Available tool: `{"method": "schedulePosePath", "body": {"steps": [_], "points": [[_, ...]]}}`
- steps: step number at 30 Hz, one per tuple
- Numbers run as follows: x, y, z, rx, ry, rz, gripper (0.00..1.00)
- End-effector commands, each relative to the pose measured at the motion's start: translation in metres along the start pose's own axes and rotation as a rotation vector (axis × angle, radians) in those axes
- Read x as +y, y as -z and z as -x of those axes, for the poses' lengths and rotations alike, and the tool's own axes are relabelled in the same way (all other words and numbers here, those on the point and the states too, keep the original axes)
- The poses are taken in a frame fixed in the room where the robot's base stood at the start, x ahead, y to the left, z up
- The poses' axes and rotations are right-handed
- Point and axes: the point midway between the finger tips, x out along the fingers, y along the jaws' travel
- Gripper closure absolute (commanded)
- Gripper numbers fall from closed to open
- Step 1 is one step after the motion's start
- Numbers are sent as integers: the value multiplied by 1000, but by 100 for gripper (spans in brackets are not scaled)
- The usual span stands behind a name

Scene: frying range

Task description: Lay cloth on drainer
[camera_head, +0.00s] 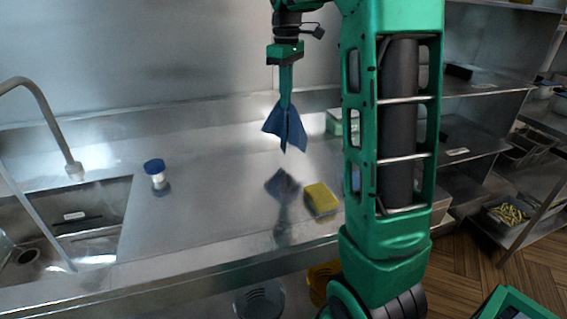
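A blue cloth (286,130) hangs in folds from my gripper (286,102), in the air above the steel worktop. My gripper points down, with its fingers shut on the upper part of the cloth. The lower corners of the cloth hang free, and its dark reflection shows on the steel below. The flat steel surface (215,205) to the right of the sink looks like the drainer. I see no separate rack on it.
A yellow sponge (320,199) lies on the worktop near its front edge. A small blue-capped jar (155,172) stands near the sink (70,225) and tap (60,140). A pale green container (335,122) is at the back, partly behind my arm. Steel shelves (475,150) stand right.

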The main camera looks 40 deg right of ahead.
Motion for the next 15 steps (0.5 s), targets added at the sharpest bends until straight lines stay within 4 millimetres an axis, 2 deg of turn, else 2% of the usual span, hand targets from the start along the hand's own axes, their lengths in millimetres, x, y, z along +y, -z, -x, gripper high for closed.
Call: {"method": "schedulePosePath", "body": {"steps": [15], "points": [[55, 54, -8, -1, 1, 452, 100]]}}
